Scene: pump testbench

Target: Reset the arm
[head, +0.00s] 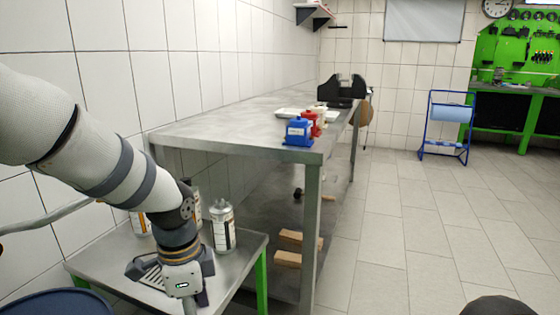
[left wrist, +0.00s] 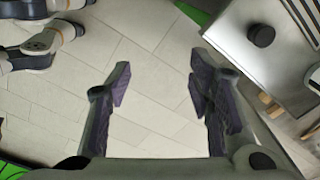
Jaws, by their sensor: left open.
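My left arm comes in from the left in the head view and bends down to my left gripper (head: 187,290), which overlaps the small steel table in the picture. The left wrist view shows the two dark fingers of the left gripper (left wrist: 160,88) spread apart with nothing between them. Bare floor tiles lie beyond the fingers, and a steel surface is to their right. My right gripper is not in view.
A long workbench (head: 220,132) carries a blue block-like part (head: 298,132) and a red one (head: 310,119). Wooden blocks (head: 288,259) lie on its lower shelf.

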